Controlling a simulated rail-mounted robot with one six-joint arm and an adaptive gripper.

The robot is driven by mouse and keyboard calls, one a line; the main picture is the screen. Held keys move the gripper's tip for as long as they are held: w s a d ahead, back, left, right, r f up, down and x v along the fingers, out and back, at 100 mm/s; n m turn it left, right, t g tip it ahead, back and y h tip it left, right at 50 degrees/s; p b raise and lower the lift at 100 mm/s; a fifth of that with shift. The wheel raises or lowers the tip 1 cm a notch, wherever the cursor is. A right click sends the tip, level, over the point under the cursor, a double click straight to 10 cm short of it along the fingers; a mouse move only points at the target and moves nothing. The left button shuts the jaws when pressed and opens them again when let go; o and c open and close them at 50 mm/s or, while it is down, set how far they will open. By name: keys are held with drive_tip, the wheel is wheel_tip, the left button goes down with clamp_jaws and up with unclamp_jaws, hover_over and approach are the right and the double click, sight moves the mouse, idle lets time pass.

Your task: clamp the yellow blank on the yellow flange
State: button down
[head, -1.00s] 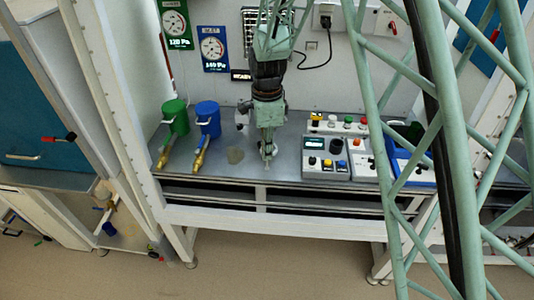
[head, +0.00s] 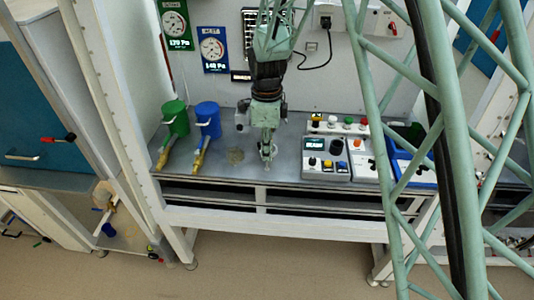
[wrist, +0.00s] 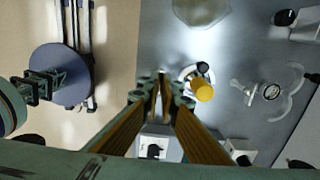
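My gripper (wrist: 163,92) points down over the grey bench; its two fingers meet or nearly meet in the wrist view, and the gap is too dark to judge. In the head view my gripper (head: 267,157) hangs near the bench's front edge. A yellow cylindrical piece (wrist: 202,90) with a pale ring around its base lies just right of the fingertips; I cannot tell whether it is the blank or the flange. Further right an open silvery C-shaped clamp (wrist: 294,98) lies beside a small round metal fitting (wrist: 270,91). These are too small or hidden in the head view.
A green vessel (head: 175,117) and a blue vessel (head: 208,117) with brass valves stand left on the bench. Control boxes (head: 325,160) stand to the right. A pale translucent many-sided piece (wrist: 201,10) lies on the bench. Bare bench (wrist: 232,55) shows between the pieces.

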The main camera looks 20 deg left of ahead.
drive_tip(key=c, duration=2.9)
unclamp_jaws()
drive_tip(key=shift+r, duration=0.15)
wheel_tip(320, 180, up, 12)
drive_tip(key=shift+f, duration=0.1)
